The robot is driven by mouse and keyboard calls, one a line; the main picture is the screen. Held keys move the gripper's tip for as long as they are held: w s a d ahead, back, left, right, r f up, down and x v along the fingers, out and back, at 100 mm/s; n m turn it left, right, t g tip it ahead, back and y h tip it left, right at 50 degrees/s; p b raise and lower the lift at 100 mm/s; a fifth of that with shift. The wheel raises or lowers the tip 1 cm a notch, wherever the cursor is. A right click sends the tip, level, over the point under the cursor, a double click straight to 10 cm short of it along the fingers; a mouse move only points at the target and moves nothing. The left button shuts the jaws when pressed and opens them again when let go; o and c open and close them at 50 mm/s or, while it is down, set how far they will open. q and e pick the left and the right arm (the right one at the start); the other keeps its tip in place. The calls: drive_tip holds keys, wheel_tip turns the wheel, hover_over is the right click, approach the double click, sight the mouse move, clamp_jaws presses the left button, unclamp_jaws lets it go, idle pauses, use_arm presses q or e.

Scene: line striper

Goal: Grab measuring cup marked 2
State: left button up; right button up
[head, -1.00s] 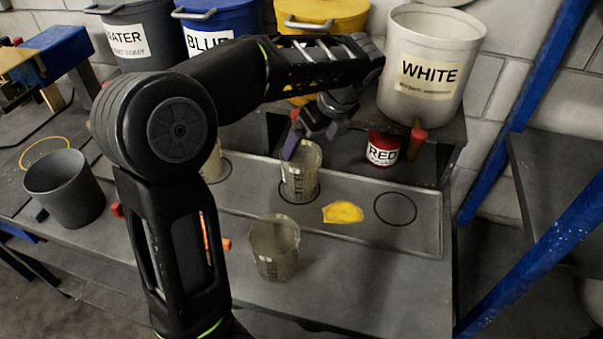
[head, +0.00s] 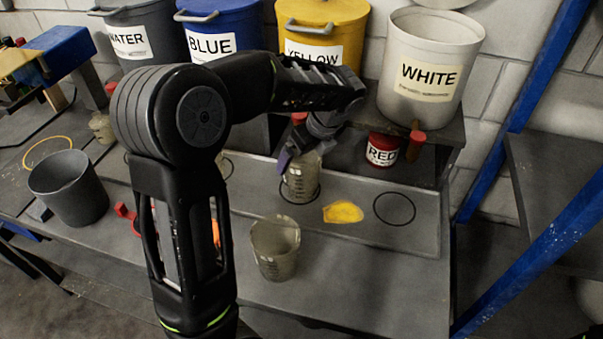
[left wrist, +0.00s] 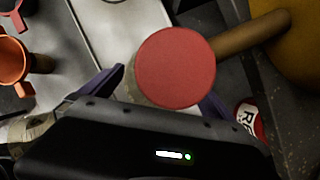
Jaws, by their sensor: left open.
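A clear measuring cup (head: 300,185) stands upright in a drawn circle on the grey tray. A second clear measuring cup (head: 275,250) stands on the table in front of the tray. I cannot read a number on either. My left gripper (head: 303,156) is open, with its purple fingers at the rim of the cup on the tray; I cannot tell whether they touch it. In the left wrist view, a red round tap end (left wrist: 175,68) covers much of the space between the fingers, with a pale edge below it. My right gripper is not in view.
Buckets labelled BLUE (head: 212,35), YELLOW (head: 335,25) and WHITE (head: 430,65) stand behind. A RED can (head: 382,149) sits under the shelf. Yellow paint (head: 343,212) lies on the tray (head: 425,235). A grey bucket (head: 68,190) stands at left.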

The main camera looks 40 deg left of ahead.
use_arm(q)
drive_tip(key=shift+c, duration=0.3)
drive_tip(key=c, duration=1.6)
drive_tip(key=shift+r, duration=0.15)
drive_tip(key=shift+s+d+r+b, duration=0.55)
drive_tip(key=shift+d+b, duration=0.05)
drive_tip(key=shift+d, duration=2.35)
drive_tip(key=shift+s+d+r+b, duration=0.5)
drive_tip(key=shift+s+d+b, duration=0.1)
drive_tip(key=shift+d, duration=2.35)
drive_tip(key=shift+s+d+r+b, duration=0.55)
drive_tip(key=shift+d, duration=2.4)
